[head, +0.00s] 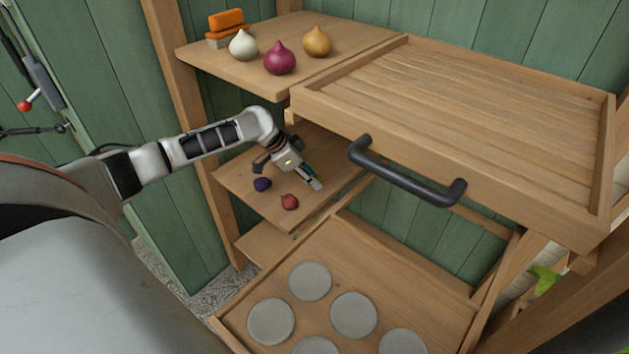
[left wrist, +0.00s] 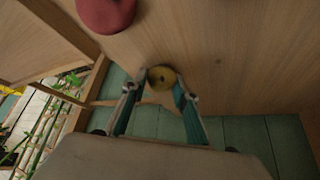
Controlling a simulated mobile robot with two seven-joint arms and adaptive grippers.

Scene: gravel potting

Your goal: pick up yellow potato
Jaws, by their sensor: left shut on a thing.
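The yellow potato (left wrist: 161,78) shows in the left wrist view between the two fingertips of my left gripper (left wrist: 161,84). The gripper is shut on it, with a finger at each side. In the head view my left gripper (head: 314,178) is low over the small middle shelf, and the potato cannot be made out there. A red potato (head: 289,201) and a dark purple potato (head: 262,184) lie on that shelf (head: 240,174) to the left of the fingertips. The red one also shows at the top of the left wrist view (left wrist: 106,12). My right gripper is not in view.
Above, a wooden tray (head: 470,120) with a black handle (head: 405,185) juts out to the right of my arm. The upper shelf (head: 215,62) holds white, magenta and yellow onion-shaped things and an orange brush. Below, a board (head: 385,258) carries several grey discs.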

